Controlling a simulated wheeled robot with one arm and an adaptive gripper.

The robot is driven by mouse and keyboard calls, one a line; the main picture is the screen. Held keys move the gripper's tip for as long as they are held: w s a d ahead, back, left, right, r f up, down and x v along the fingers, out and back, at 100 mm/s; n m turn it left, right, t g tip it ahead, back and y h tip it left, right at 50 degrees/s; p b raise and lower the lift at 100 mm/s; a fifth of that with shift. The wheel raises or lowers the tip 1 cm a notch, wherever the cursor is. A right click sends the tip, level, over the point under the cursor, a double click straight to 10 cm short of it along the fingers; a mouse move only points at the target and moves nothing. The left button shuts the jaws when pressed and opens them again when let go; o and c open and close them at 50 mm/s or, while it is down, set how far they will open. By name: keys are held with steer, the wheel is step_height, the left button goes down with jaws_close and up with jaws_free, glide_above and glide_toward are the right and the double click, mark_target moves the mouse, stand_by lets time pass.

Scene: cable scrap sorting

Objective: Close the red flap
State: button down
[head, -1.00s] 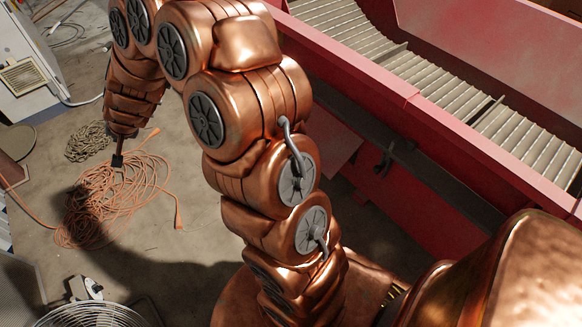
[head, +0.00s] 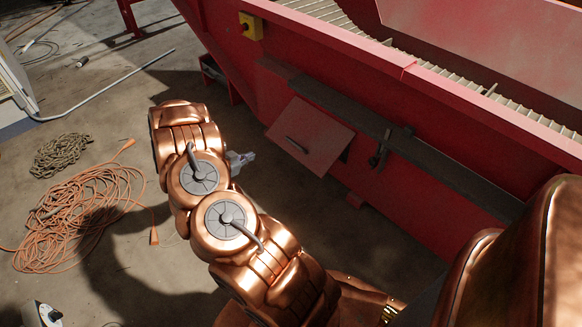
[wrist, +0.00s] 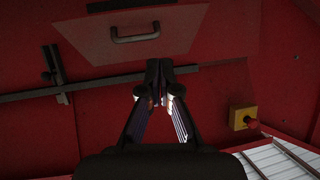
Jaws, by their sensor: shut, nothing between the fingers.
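The red flap (head: 318,128) sits low on the side of the red machine, with a small handle (head: 297,145) on its face. It juts out at an angle, and a dark gap shows at its lower right edge. In the wrist view the flap (wrist: 190,30) and its handle (wrist: 135,38) are at the top. My gripper (head: 250,157) is to the left of the flap in the head view, apart from it as far as I can see. In the wrist view my gripper (wrist: 158,70) has its fingertips together and empty, below the handle in the picture.
A dark bar (head: 430,170) runs along the machine, with a latch-like lever (head: 381,148) right of the flap. A yellow box with a button (head: 250,26) is on the machine's side.

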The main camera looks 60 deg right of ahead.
steer(key=s+d+f+m+g+h+b, duration=0.1)
steer(key=s+d+f+g, duration=0.15)
steer(key=s, duration=0.45)
steer(key=b, duration=0.3)
glide_toward(300, 156)
step_height(300, 156, up, 2)
steer(key=d, duration=0.2)
steer(key=shift+g, duration=0.25)
steer(key=shift+s+d+f+b, duration=0.2)
steer(key=shift+d+f+b, duration=0.15)
steer(key=shift+d+f, duration=0.4)
steer(key=shift+s+d+f+b, duration=0.3)
steer(key=shift+d+f, duration=0.35)
steer(key=shift+f, duration=0.25)
steer(key=shift+f, duration=0.1)
